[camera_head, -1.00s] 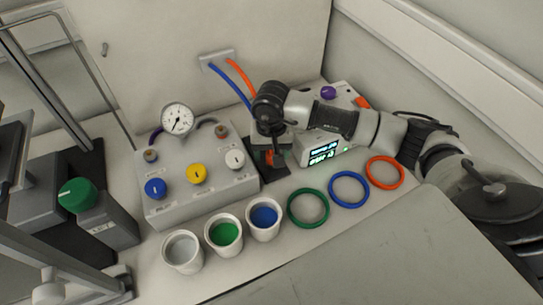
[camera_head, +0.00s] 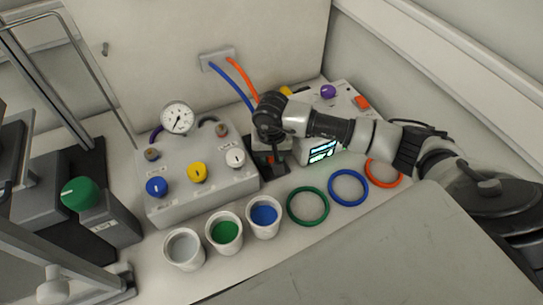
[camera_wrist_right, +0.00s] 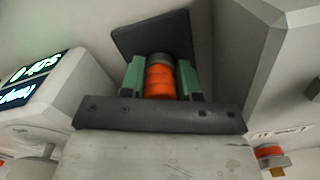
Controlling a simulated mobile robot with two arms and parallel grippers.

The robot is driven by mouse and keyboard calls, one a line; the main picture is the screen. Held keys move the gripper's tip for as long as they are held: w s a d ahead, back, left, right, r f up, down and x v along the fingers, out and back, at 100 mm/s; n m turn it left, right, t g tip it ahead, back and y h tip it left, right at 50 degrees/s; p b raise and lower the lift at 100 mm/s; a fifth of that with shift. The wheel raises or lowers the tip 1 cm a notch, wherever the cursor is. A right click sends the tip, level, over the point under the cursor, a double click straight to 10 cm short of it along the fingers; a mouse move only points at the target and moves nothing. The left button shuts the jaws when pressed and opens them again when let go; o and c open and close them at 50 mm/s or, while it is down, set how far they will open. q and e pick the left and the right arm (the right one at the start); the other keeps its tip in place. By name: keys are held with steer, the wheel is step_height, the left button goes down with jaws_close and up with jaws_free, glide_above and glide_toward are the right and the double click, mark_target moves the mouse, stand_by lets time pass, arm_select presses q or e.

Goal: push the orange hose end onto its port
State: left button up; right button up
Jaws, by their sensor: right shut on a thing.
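My right gripper (camera_wrist_right: 161,84) has green finger pads shut on the orange hose end (camera_wrist_right: 160,82) in the right wrist view. A grey ring sits at the far end of the orange piece, before a dark plate (camera_wrist_right: 150,35). I cannot tell if that ring is the port or part of the hose end, nor whether they touch. In the head view the right gripper (camera_head: 270,158) points down between the control box and the display unit. The orange hose (camera_head: 241,76) runs from a wall plate and disappears behind my right wrist. My left gripper is not in view.
The grey control box (camera_head: 205,205) with gauge and knobs stands left of the gripper; the display unit (camera_head: 321,151) stands right. In front are cups with grey, green (camera_head: 224,231) and blue contents, and green (camera_head: 307,207), blue and orange rings. A blue hose (camera_head: 232,87) hangs close by.

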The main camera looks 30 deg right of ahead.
steer(key=shift+r, duration=0.5)
step_height(320, 180, up, 3)
steer(key=shift+w+f+b, duration=0.1)
steer(key=shift+f+b, duration=0.05)
steer(key=shift+b, duration=0.4)
steer(key=s+d+r+b, duration=0.2)
steer(key=s+d+r, duration=0.2)
steer(key=s+r, duration=0.3)
steer(key=shift+s+d+r, duration=0.15)
steer(key=shift+s+d, duration=0.05)
steer(key=shift+s, duration=1.85)
